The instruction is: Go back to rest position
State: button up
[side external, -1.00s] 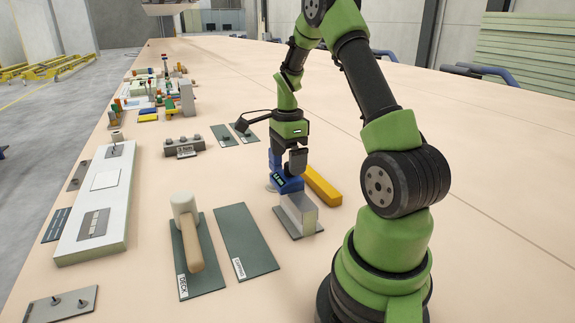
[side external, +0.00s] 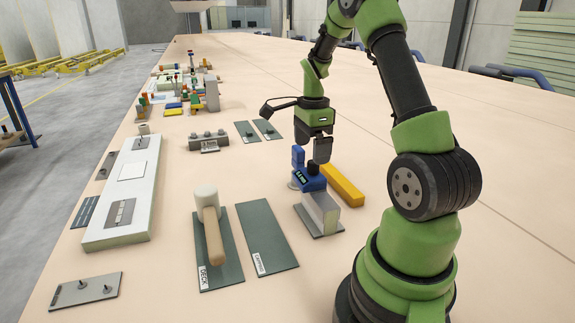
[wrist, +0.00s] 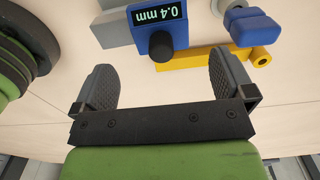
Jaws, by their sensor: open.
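My gripper (side external: 322,150) hangs just above a blue gauge (side external: 309,178). In the wrist view my gripper (wrist: 162,62) has its two dark ribbed fingers wide apart, with nothing between them. The blue gauge (wrist: 178,25) lies beyond the fingertips there, with a black knob and a display reading 0.4 mm. It is at a grey metal block (side external: 320,213) on a dark plate. Whether the gauge touches the block is hard to tell.
A yellow bar (side external: 343,185) lies right behind the gauge. A mallet (side external: 211,222) rests on a dark plate labelled DECK, beside another dark plate (side external: 266,236). A white panel (side external: 122,190) lies at the left. The table right of my arm is clear.

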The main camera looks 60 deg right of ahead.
jog(key=w+a+r+n+t, duration=0.1)
jog(key=a+r+n+t, duration=0.2)
jog(key=a+r+n, duration=0.75)
jog(key=s+a+r+n+t+y, duration=0.1)
jog(key=s+a+r+n+t, duration=0.1)
jog(key=s+a+n, duration=0.3)
jog(key=s+a+r+n+t+y, duration=0.1)
jog(key=s+a+r+n+t, duration=0.1)
jog(key=a+n, duration=0.5)
jog(key=s+a+r, duration=0.1)
jog(key=s+a, duration=0.1)
jog(key=a, duration=0.2)
jog(key=shift+s, duration=0.4)
